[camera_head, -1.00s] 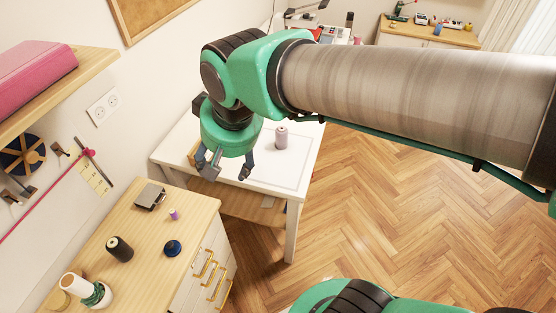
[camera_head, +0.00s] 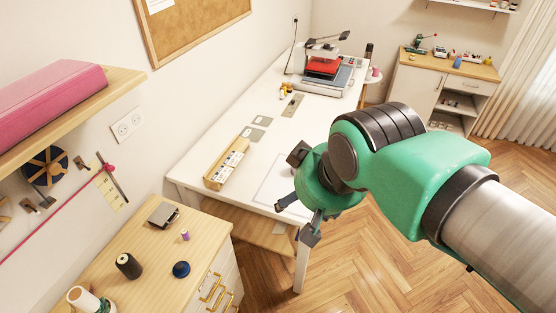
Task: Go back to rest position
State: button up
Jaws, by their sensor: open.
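My gripper (camera_head: 296,222) hangs over the near right corner of the white table (camera_head: 190,180), fingers pointing down and to the left. Its fingers are apart and nothing shows between them. My arm comes in from the right edge of the picture. It hides part of the table's right side and the floor behind it.
On the white table are a wooden tray of small items (camera_head: 212,184), grey cards and a machine with a red part (camera_head: 322,67). A wooden drawer cabinet (camera_head: 150,240) with spools stands at the lower left. A shelf unit (camera_head: 420,85) stands at the back right. The wooden floor (camera_head: 345,270) below is clear.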

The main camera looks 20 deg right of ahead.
notch_tip(320, 180, down, 7)
jog(key=b, duration=0.7)
jog(key=shift+f, duration=0.15)
